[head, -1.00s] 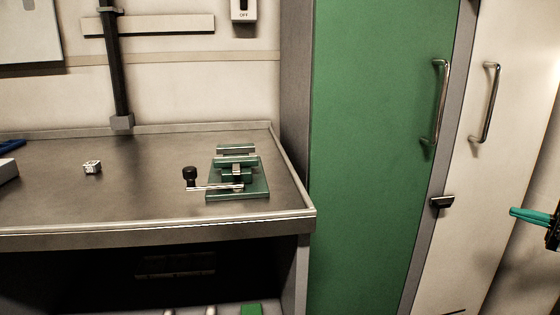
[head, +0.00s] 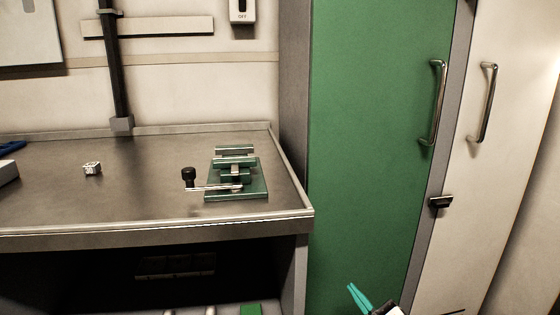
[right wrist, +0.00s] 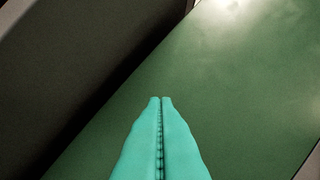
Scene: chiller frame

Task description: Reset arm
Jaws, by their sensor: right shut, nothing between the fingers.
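My right gripper (head: 355,296) shows at the bottom of the head view, in front of the lower part of the green door. Its teal fingers are pressed together with nothing between them, and they point up and to the left. In the right wrist view the shut fingers (right wrist: 161,99) point toward the green door (right wrist: 215,95), with a dark surface at the left. I cannot tell the exact gap between fingertips and door. My left gripper is out of view.
A steel bench (head: 120,190) stands at the left with a green vise (head: 238,193) and a small white cube (head: 92,168) on it. The tall green door (head: 375,130) and a white door (head: 500,150) have metal handles. The bench's right edge is close to the green door.

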